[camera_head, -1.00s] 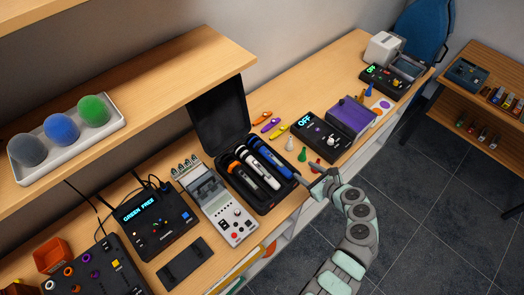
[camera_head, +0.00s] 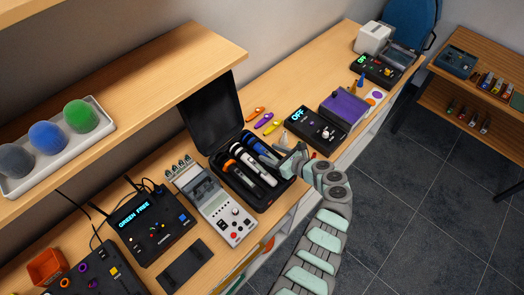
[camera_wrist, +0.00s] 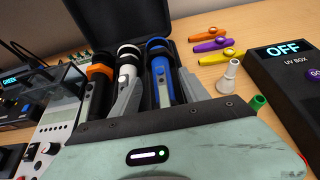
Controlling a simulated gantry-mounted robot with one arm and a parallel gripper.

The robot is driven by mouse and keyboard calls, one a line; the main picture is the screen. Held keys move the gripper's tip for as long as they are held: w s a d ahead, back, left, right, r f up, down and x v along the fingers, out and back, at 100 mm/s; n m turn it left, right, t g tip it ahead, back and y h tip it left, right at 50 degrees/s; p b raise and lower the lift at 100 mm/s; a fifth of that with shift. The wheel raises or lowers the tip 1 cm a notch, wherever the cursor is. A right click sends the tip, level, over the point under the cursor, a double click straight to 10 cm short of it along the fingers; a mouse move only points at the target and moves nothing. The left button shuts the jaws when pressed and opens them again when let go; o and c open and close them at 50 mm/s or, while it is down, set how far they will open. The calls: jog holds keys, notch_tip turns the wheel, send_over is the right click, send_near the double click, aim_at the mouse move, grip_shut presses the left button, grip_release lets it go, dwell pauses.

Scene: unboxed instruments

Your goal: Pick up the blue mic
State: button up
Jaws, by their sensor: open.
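The blue mic (camera_head: 259,147) lies in an open black case (camera_head: 262,198), beside a white mic (camera_head: 257,167) and an orange-banded mic (camera_head: 240,173). My gripper (camera_head: 283,158) is over the right side of the case, at the blue mic's near end, and covers part of it. In the wrist view, the blue mic (camera_wrist: 162,78) lies between the two grey fingers of my gripper (camera_wrist: 160,95), which are open. One finger is between the blue and white mics, the other at the blue mic's right. Contact cannot be told.
Several coloured kazoos (camera_head: 264,120) lie right of the case. A black UV box (camera_head: 315,130) reading OFF stands beyond them. A grey device (camera_head: 222,205) stands close to the case's left. The case lid (camera_head: 210,115) stands up behind the mics.

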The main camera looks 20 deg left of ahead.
jog(key=shift+x, duration=0.9)
jog(key=shift+c, duration=0.2)
grip_shut()
